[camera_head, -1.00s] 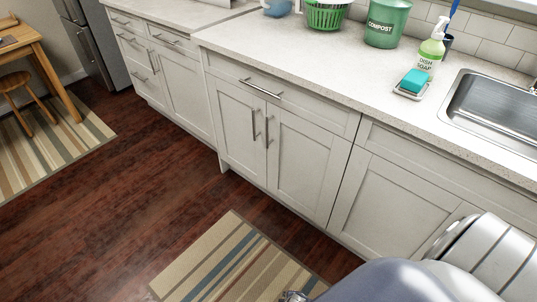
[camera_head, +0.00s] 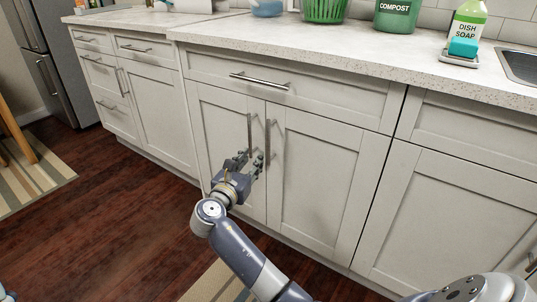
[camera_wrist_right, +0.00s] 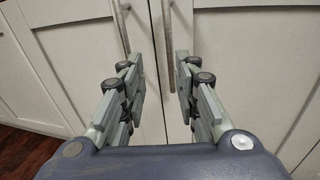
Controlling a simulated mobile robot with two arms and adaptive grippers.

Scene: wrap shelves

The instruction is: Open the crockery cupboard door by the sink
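A white base cupboard has a left door (camera_head: 230,130) and a right door (camera_head: 318,180), both shut, each with an upright bar handle by the middle gap. The left handle (camera_head: 249,130) and right handle (camera_head: 267,145) also show in the right wrist view. My right gripper (camera_head: 251,164) is in front of these doors at handle height. In the right wrist view my right gripper (camera_wrist_right: 160,75) is open and empty. The right handle (camera_wrist_right: 168,40) lies ahead, between its fingers; the left handle (camera_wrist_right: 122,28) is outside the left finger. Contact is not visible. My left gripper is out of view.
A drawer with a bar handle (camera_head: 260,81) is above the doors. Another shut door (camera_head: 450,215) is right, below the sink (camera_head: 522,66). The counter (camera_head: 300,48) holds dish soap (camera_head: 467,25), a compost bin (camera_head: 397,14) and a green basket (camera_head: 324,10). A striped rug (camera_head: 215,285) lies below.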

